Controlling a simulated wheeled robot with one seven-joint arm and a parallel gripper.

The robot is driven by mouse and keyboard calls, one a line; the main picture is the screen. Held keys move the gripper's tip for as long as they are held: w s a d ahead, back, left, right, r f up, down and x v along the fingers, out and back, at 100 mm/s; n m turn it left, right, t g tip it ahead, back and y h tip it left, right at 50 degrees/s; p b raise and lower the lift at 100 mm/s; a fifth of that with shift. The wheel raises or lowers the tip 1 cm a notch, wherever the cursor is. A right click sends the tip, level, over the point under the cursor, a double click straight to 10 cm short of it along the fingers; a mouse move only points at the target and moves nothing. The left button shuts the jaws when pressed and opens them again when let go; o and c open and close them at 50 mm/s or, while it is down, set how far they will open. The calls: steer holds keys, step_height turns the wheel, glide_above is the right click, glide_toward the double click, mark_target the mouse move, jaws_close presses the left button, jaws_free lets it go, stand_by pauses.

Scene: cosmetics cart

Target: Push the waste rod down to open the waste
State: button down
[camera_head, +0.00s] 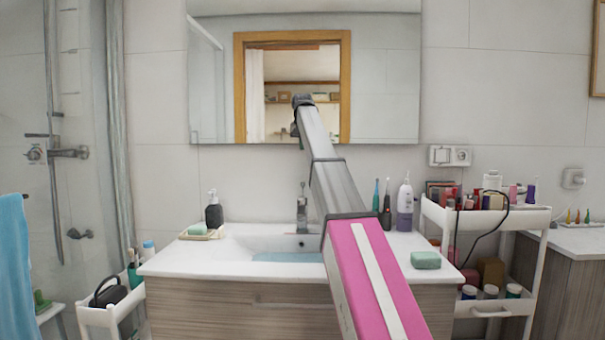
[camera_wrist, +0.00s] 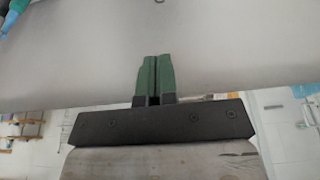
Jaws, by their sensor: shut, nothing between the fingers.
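The chrome faucet (camera_head: 302,212) stands at the back of the white washbasin (camera_head: 195,262), just left of my arm in the head view. A thin upright tip shows above it, but I cannot tell whether this is the waste rod. The drain is not visible. Bluish water (camera_head: 287,257) shows in the bowl.
A soap dispenser (camera_head: 214,212) and a soap dish (camera_head: 200,234) stand left of the faucet. Carts flank the basin. A mirror (camera_head: 385,90) hangs behind.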

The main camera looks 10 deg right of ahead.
steer(key=x, duration=0.8)
steer(key=s+x, duration=0.1)
steer(key=x, duration=0.3)
steer(key=shift+w+f, duration=0.1)
steer(key=shift+f, duration=0.9)
steer(key=shift+f, duration=0.1)
steer(key=shift+f, duration=1.05)
steer(key=shift+r, duration=0.1)
steer(key=shift+w+r, duration=0.1)
steer(key=shift+r, duration=0.15)
steer(key=w+v, duration=0.1)
steer(key=v, duration=1.2)
steer(key=shift+r, duration=0.3)
